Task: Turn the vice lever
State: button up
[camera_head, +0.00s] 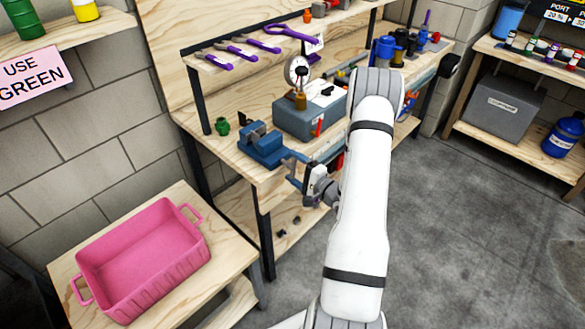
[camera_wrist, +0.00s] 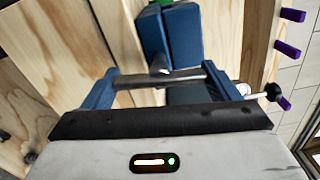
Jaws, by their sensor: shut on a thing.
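The blue vice (camera_head: 260,146) is at the near front corner of the wooden workbench in the head view. In the wrist view the vice (camera_wrist: 170,35) is straight ahead, with its screw end toward me. The grey metal vice lever (camera_wrist: 185,77) runs crosswise between the blue fingers of my gripper (camera_wrist: 160,80), which is shut on it. In the head view my gripper (camera_head: 293,165) is at the front of the vice, just past the bench edge. The lever is too small and too covered there to make out.
A pink bin (camera_head: 140,255) stands on a low wooden table at the lower left. On the workbench (camera_head: 225,170), a grey box (camera_head: 310,118) with a gauge sits right of the vice and a small green item (camera_head: 221,127) sits behind it. The floor at right is clear.

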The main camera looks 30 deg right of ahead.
jog(key=shift+s+a+f+m, duration=0.15)
jog(key=shift+f+m, duration=0.1)
jog(key=shift+m, duration=0.45)
jog(key=o, duration=0.9)
jog(key=shift+r, duration=0.1)
jog(key=v, duration=0.7)
jog(key=shift+s+d+b, duration=0.3)
jog(key=shift+b, duration=0.05)
